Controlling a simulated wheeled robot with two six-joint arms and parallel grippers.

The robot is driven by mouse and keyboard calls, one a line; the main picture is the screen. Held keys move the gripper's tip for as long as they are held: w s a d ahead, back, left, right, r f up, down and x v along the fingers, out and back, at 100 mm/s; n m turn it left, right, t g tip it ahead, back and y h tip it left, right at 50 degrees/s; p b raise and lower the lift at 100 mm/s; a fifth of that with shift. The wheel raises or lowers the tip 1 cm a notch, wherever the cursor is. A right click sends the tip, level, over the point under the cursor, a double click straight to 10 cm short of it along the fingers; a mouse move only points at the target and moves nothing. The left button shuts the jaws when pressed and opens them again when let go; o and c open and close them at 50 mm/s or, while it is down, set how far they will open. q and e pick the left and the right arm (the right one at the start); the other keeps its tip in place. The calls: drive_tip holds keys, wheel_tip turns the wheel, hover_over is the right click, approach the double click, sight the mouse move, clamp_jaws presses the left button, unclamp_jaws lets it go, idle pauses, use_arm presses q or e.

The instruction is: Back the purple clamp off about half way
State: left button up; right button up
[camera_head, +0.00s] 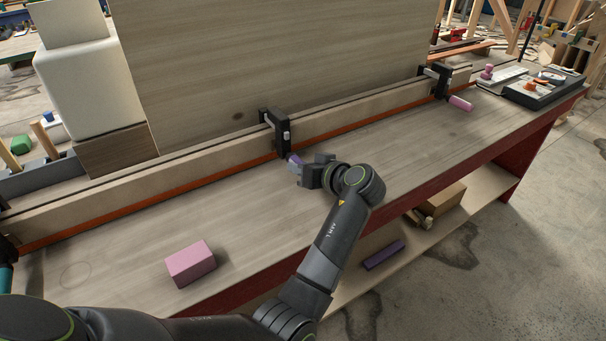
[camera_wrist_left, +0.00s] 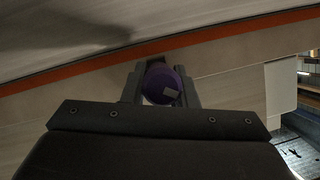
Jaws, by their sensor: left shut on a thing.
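The clamp with the purple handle (camera_head: 294,159) sits near the middle of the long wooden stringer (camera_head: 340,117). Its black frame (camera_head: 272,130) hooks over the stringer's top edge. My left gripper (camera_head: 298,170) is shut on the purple handle, which points out towards the bench front. In the left wrist view the round purple handle end (camera_wrist_left: 162,84) shows between the two fingers of my left gripper (camera_wrist_left: 160,90), with a small pale patch on it. The clamp's screw and its tip are mostly hidden. My right gripper is not in view.
A second black clamp with a pink handle (camera_head: 460,103) holds the stringer farther right. A pink block (camera_head: 190,263) lies on the bench at the front left. A black tray (camera_head: 543,91) stands at the far right end. The bench top (camera_head: 390,150) between is clear.

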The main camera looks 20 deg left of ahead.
use_arm(q)
drive_tip(key=n+b, duration=0.1)
drive_tip(key=n+t+h+b, duration=0.1)
drive_tip(key=b, duration=0.1)
drive_tip(key=shift+a+f+n+t, duration=0.1)
drive_tip(key=shift+f+n+t, duration=0.05)
drive_tip(key=shift+n+t, duration=0.2)
drive_tip(key=shift+s+n+t+h+b, duration=0.1)
drive_tip(key=shift+n+t+h+b, duration=0.5)
drive_tip(key=shift+n+b, duration=0.3)
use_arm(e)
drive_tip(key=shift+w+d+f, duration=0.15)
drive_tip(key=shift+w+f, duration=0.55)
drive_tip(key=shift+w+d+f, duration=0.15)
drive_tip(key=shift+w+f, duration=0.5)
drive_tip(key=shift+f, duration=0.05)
use_arm(q)
drive_tip(key=o, duration=1)
